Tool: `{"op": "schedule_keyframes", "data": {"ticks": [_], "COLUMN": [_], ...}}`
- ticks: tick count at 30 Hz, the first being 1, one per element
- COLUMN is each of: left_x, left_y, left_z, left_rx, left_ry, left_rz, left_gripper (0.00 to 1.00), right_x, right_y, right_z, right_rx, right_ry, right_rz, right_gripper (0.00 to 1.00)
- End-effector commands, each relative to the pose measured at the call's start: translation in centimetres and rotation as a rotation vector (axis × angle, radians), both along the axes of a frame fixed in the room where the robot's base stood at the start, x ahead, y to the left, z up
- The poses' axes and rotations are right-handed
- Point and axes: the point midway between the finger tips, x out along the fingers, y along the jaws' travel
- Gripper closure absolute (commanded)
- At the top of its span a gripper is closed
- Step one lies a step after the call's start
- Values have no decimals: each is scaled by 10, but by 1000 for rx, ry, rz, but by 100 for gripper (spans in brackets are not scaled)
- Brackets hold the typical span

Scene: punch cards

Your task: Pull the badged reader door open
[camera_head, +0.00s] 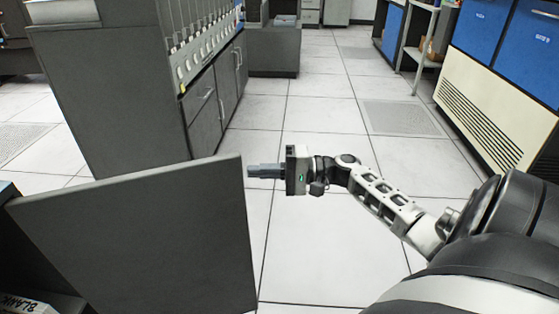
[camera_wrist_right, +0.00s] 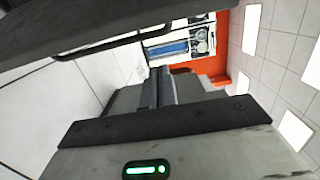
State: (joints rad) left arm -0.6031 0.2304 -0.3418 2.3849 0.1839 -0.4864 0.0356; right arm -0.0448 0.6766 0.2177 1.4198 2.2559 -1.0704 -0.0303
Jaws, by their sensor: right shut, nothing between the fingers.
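The reader door is a flat dark grey panel (camera_head: 135,235) at the lower left of the head view. It stands out from the dark cabinet at the left edge, swung open. No badge shows on the face I see. My right gripper (camera_head: 250,171) is shut and empty, pointing left close to the door's free upper corner; I cannot tell whether it touches. In the right wrist view its closed fingers (camera_wrist_right: 158,82) lie below a dark panel (camera_wrist_right: 80,25) with a thin black bar handle (camera_wrist_right: 112,45), apart from the bar. My left gripper is out of view.
A grey cabinet with a sloped keyed panel (camera_head: 205,60) stands behind the door. Blue-fronted machines (camera_head: 520,45) and a small shelf (camera_head: 420,45) line the right. A box marked BLANK (camera_head: 22,306) sits lower left. The tiled floor (camera_head: 320,240) between is clear.

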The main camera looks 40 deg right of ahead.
Motion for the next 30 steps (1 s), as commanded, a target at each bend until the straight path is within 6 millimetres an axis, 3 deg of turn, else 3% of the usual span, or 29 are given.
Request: {"op": "schedule_keyframes", "data": {"ticks": [6,15,30], "left_x": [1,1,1], "left_y": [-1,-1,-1], "left_z": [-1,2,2], "left_rx": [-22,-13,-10], "left_ry": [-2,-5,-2], "left_rz": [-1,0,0], "left_gripper": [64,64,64], "right_x": [25,-7,-14], "right_y": [26,39,43], "right_z": [0,-1,1], "right_rx": [-1,-3,0], "right_ry": [-3,1,0], "right_rz": [1,2,0], "right_gripper": [100,100,100]}}
